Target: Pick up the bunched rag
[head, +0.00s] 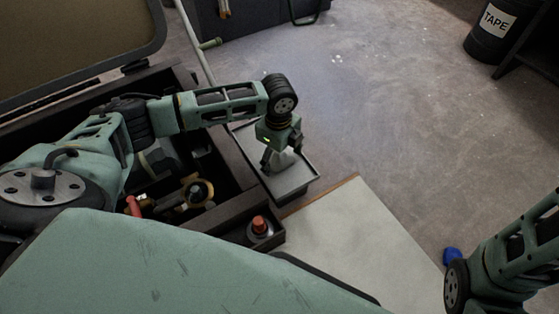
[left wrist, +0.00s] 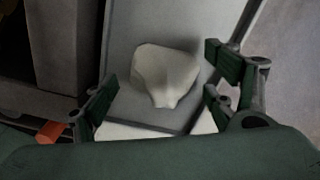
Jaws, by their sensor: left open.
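The bunched rag (left wrist: 166,72) is a pale, off-white crumpled lump lying in a grey tray (left wrist: 122,30) in the left wrist view. In the head view the rag (head: 286,164) shows partly behind my left gripper (head: 282,158). The tray (head: 290,190) is shallow and dark-rimmed there. My left gripper points down over the tray, open and empty. In the left wrist view its green-padded fingers (left wrist: 160,95) stand apart, to the left and right of the rag. I cannot tell how far above the rag they are. My right gripper is not in view.
A dark compartmented box (head: 225,215) with an orange-capped item (head: 260,226) adjoins the tray. A pale board (head: 350,225) lies in front. A small blue object (head: 452,257) is near my right arm. A black TAPE drum (head: 492,32) stands at the back right. Open floor lies beyond the tray.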

